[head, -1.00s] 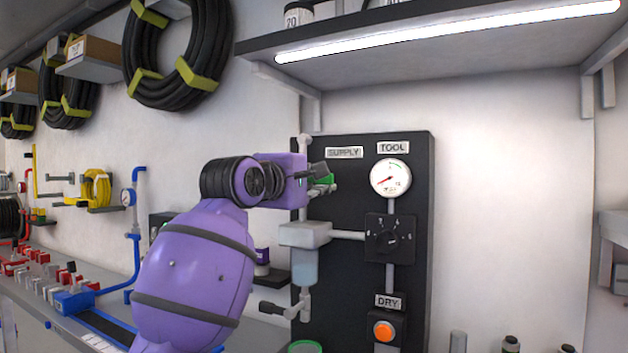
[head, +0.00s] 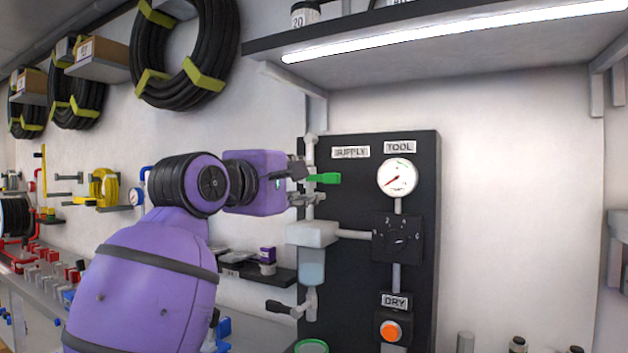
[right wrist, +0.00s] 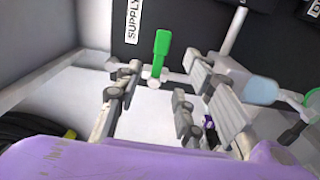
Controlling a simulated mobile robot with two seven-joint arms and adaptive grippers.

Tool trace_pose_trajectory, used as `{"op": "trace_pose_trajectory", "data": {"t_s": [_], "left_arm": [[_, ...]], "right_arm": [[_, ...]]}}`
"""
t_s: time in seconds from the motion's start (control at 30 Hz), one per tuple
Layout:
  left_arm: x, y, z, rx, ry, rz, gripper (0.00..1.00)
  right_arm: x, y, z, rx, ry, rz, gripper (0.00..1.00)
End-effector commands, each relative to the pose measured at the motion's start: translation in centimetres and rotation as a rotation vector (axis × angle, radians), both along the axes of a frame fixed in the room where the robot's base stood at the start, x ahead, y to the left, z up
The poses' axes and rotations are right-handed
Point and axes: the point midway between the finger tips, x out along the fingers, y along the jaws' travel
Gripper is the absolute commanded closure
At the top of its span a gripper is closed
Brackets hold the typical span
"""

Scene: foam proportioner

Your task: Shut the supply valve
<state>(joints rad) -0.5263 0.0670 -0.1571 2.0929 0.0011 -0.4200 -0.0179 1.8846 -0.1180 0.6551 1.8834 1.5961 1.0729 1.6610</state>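The supply valve's green handle (head: 326,178) sits on the vertical pipe under the SUPPLY label (head: 351,152). It points right, crosswise to the pipe. My right gripper (head: 309,184) is at the pipe, just left of the handle, with its fingers apart above and below. In the right wrist view the green handle (right wrist: 161,52) stands beyond the open fingers (right wrist: 166,80), roughly centred between them, with no finger visibly closed on it. The valve body is partly hidden by the fingers in the head view. My left gripper is not in view.
The black panel (head: 350,270) also carries a gauge (head: 397,177), a dial (head: 402,238), an orange button (head: 390,331) and a filter bowl (head: 312,268) below the gripper. A lit shelf (head: 450,45) overhangs the panel. The wall to the right is clear.

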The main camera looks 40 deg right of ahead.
Motion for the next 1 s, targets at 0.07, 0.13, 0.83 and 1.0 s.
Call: {"op": "trace_pose_trajectory", "data": {"t_s": [0.07, 0.13, 0.83, 1.0], "left_arm": [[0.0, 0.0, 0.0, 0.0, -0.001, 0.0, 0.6], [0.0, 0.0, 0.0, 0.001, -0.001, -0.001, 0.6], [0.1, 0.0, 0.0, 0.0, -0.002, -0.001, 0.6], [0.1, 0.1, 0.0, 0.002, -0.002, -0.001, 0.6]], "right_arm": [[-0.5, 1.4, -0.1, 0.001, 0.0, 0.002, 0.64], [-0.9, 2.2, -0.1, 0.001, 0.0, 0.001, 0.64], [-1.4, 3.4, -0.1, 0.001, 0.001, -0.001, 0.64], [-1.5, 3.4, 0.8, -0.065, 0.071, -0.004, 0.64]]}}
